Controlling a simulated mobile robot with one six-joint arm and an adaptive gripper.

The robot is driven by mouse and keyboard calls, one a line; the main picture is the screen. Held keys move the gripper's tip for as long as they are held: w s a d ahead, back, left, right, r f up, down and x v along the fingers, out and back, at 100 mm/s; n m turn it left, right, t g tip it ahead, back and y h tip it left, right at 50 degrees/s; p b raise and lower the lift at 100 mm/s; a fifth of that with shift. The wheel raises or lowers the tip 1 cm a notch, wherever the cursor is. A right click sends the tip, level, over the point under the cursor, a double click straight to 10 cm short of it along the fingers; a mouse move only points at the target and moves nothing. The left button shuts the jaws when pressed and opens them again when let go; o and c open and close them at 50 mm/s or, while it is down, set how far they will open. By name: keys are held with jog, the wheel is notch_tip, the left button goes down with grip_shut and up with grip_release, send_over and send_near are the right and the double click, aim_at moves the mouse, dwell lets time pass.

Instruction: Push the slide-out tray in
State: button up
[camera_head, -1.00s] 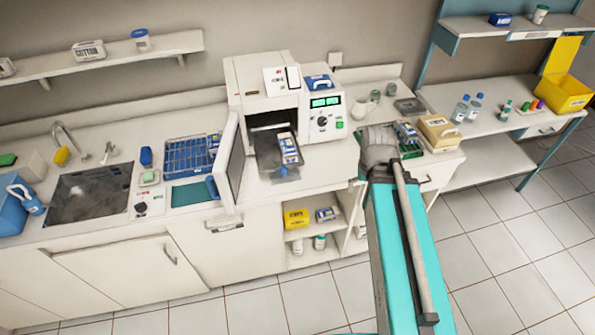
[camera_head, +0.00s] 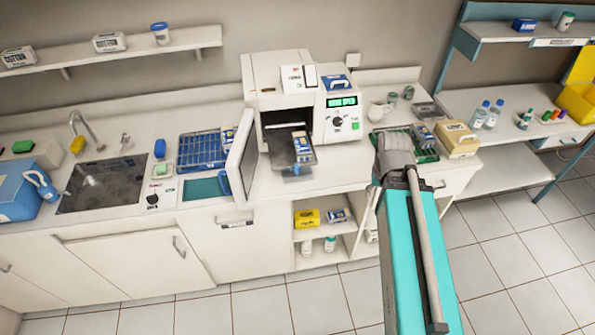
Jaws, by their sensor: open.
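The slide-out tray (camera_head: 276,143) is dark grey and sticks out of the open chamber of the white steriliser (camera_head: 272,73). Blue-and-white packets (camera_head: 302,147) lie on its right part. A small blue piece shows at its front edge. The steriliser's door (camera_head: 241,157) stands open on the left. My teal arm reaches up from the bottom right, and its grey joint lies over the counter to the right of the tray. My gripper is not visible; no fingers show in this view.
A green tray (camera_head: 427,156) with packets and a tan box (camera_head: 457,138) stand on the counter near my arm. A blue wire rack (camera_head: 200,151) and sink (camera_head: 103,185) are to the left. Open shelves (camera_head: 320,253) sit below the counter. The floor in front is clear.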

notch_tip(320, 180, down, 5)
jog(key=b, duration=0.4)
jog(key=shift+f, duration=0.2)
jog(key=shift+a, duration=0.15)
